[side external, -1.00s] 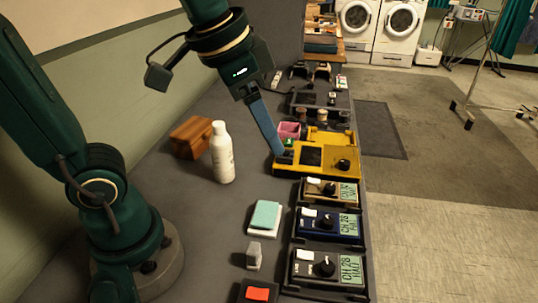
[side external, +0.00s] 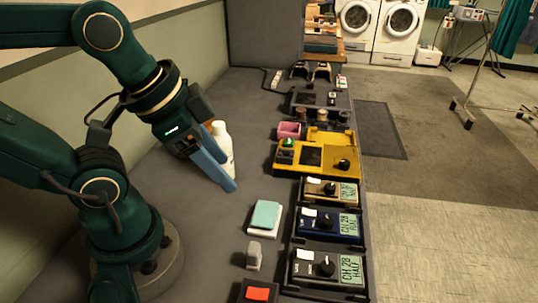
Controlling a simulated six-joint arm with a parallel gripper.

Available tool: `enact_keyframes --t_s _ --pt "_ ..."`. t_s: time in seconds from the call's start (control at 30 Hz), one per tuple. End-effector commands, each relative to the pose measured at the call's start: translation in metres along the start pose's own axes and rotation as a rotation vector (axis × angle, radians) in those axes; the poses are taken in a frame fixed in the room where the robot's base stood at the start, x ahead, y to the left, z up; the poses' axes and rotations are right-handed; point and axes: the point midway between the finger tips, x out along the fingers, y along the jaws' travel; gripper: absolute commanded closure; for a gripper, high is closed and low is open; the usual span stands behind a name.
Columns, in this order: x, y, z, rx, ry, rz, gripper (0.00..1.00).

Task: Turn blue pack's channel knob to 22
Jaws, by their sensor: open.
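The blue pack (side external: 310,226) sits in the row on the dark bench, between a tan-brown pack (side external: 320,190) on the far side and a dark grey pack (side external: 305,267) on the near side. Its black channel knob (side external: 326,221) stands beside its lit display (side external: 349,225), which appears to read CH 28, with a smaller second line that I cannot read surely. My gripper (side external: 231,188) is open and empty, with its blue fingers pointing down in front of the white bottle, left of the packs and apart from the blue pack.
A white bottle (side external: 226,143) stands partly hidden behind my fingers. A yellow unit (side external: 312,159) with a knob lies beyond the packs. A teal-topped block (side external: 265,217), a small grey block (side external: 254,256) and a red-topped box (side external: 258,291) lie left of the packs.

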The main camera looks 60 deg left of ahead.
Motion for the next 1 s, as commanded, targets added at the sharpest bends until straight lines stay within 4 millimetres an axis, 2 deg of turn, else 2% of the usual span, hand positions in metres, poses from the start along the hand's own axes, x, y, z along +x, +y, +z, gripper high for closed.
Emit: enact_keyframes --t_s 0.23,0.7,0.87,1.0 --pt "-0.003 0.002 0.001 0.145 -0.016 0.015 0.41" --pt "-0.004 0.003 0.001 0.189 -0.020 0.018 0.41" --pt "-0.017 -0.004 -0.023 0.249 0.003 0.009 0.41" --pt "-0.019 -0.007 -0.053 0.330 -0.022 0.030 0.41"
